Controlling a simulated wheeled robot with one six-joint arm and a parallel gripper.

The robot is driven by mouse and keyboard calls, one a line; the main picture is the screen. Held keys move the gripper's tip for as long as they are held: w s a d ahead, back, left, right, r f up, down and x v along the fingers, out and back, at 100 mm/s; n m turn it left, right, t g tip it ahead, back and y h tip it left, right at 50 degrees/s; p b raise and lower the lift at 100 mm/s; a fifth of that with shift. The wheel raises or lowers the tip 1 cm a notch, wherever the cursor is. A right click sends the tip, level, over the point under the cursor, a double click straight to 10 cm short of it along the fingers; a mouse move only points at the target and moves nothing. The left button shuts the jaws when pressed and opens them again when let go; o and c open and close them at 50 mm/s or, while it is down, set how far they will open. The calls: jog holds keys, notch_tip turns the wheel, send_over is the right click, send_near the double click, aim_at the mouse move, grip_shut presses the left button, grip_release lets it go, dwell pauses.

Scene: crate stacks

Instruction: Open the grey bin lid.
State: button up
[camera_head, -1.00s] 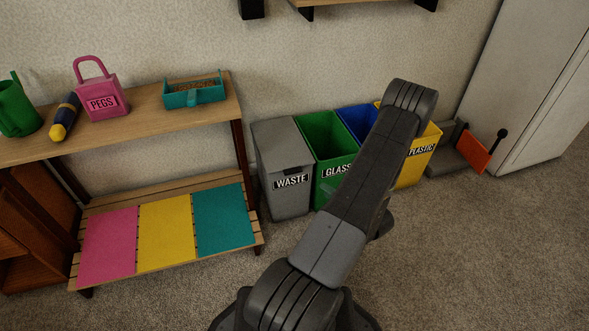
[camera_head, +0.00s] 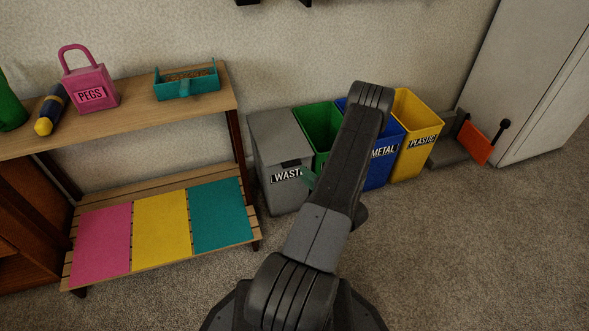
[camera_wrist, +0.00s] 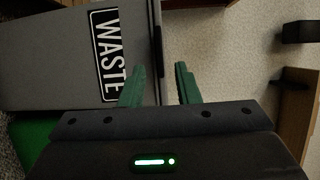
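The grey bin (camera_head: 266,160), labelled WASTE, stands at the left end of the bin row. Its flat grey lid (camera_head: 280,129) is shut, with a small dark lip (camera_head: 291,163) at the front edge. In the wrist view the grey bin (camera_wrist: 45,60) appears turned sideways, with the dark lip (camera_wrist: 159,42) along its edge. My gripper (camera_wrist: 159,66) is open, its green fingers apart and empty. The lip's line lies between the fingertips in that view; I cannot tell whether they touch. In the head view the fingers are mostly hidden by my arm.
Green (camera_head: 317,122), blue (camera_head: 378,172) and yellow (camera_head: 416,115) open bins stand close to the right. A slatted shelf (camera_head: 140,119) with a pink PEGS box and teal tray stands close to the left. The carpet (camera_head: 470,240) in front is clear.

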aim_at(294, 166)
jog(key=shift+b+x, duration=0.7)
jog(key=shift+x, duration=2.4)
grip_shut()
